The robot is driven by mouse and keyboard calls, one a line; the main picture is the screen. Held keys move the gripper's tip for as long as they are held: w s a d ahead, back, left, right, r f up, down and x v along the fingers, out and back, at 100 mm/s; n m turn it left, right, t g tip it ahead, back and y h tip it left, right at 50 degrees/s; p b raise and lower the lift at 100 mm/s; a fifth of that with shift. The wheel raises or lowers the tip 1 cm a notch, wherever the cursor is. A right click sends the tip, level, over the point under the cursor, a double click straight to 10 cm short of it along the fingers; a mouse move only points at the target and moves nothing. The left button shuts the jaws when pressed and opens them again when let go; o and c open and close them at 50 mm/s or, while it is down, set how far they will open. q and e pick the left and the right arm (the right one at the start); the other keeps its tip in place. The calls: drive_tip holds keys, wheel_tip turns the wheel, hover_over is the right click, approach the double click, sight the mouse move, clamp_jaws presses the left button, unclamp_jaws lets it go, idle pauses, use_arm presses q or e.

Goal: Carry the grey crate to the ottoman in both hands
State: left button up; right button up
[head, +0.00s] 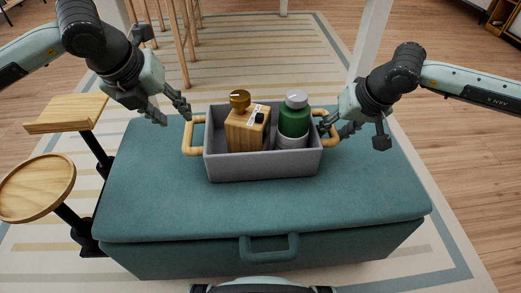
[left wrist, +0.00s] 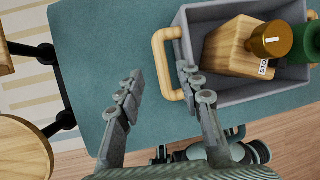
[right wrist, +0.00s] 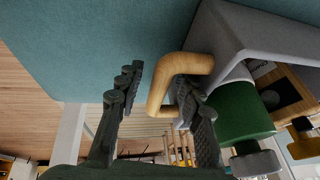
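The grey crate (head: 262,166) sits upright on the teal ottoman (head: 160,205), with a wooden loop handle at each end. It holds a wooden bottle with a round brown cap (head: 246,125) and a green bottle with a grey cap (head: 294,120). My left gripper (head: 172,110) is open and empty beside the left handle (head: 190,136); in the left wrist view one finger is close to that handle (left wrist: 160,62). My right gripper (head: 355,138) is open at the right handle (right wrist: 165,85), whose bar shows between the spread fingers. I cannot tell whether either finger touches a handle.
A round wooden tray (head: 38,188) and a wooden ledge (head: 66,114) on black posts stand left of the ottoman. A wooden slatted piece (head: 186,45) and white posts stand behind. The ottoman top around the crate is clear.

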drive_tip(key=shift+s+r, duration=0.1)
drive_tip(key=shift+r, duration=0.2)
use_arm(q)
drive_tip(key=v, duration=0.3)
use_arm(e)
drive_tip(key=v, duration=1.1)
drive_tip(key=shift+r, duration=0.15)
use_arm(q)
drive_tip(key=shift+s, duration=0.1)
use_arm(e)
drive_tip(key=shift+s+d, duration=0.15)
drive_tip(key=shift+s, duration=0.05)
